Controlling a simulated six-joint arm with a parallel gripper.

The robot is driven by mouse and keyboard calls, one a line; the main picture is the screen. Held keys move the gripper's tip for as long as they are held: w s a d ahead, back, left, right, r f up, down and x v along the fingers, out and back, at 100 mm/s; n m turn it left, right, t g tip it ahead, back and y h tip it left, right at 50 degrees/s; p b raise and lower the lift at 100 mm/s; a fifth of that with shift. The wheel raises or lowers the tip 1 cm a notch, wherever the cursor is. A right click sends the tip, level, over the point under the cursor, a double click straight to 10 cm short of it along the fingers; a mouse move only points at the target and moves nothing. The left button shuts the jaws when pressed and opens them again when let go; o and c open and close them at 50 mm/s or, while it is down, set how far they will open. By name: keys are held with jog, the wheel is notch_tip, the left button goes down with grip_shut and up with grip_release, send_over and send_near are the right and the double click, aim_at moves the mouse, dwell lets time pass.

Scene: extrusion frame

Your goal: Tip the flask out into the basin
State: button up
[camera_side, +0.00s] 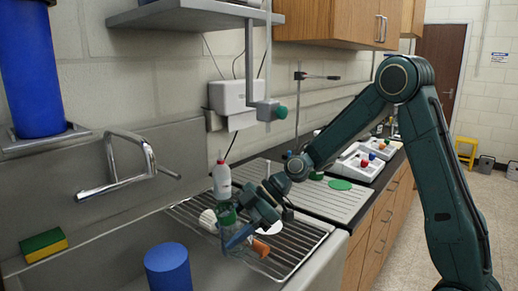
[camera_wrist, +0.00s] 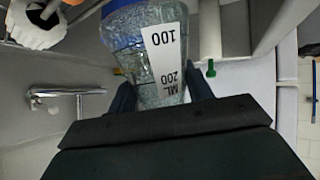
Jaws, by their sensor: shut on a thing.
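My gripper (camera_wrist: 162,92) is shut on the flask (camera_wrist: 148,62), a clear vessel with a blue end and a white label marked 100 and 200 ML. The basin (camera_side: 105,270) is the grey sink at the lower left, left of my gripper.
The wire rack (camera_side: 190,213) holds a white bottle with a red cap (camera_side: 221,180) and an orange item (camera_side: 261,247). A blue cylinder (camera_side: 168,268) stands at the basin. The tap (camera_side: 130,165) juts out above the basin; a sponge (camera_side: 43,245) lies at left. A shelf (camera_side: 195,14) hangs above.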

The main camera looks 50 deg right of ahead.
jog(key=shift+w+d+r+m+y, duration=0.1)
jog(key=shift+d+r+m+y, duration=0.25)
jog(key=shift+y, duration=0.45)
jog(key=shift+f+m+y, duration=0.2)
jog(key=shift+m+y, duration=0.05)
jog(key=shift+y, duration=0.45)
jog(key=shift+d, duration=0.1)
dwell(0.3)
jog(key=shift+d, duration=0.1)
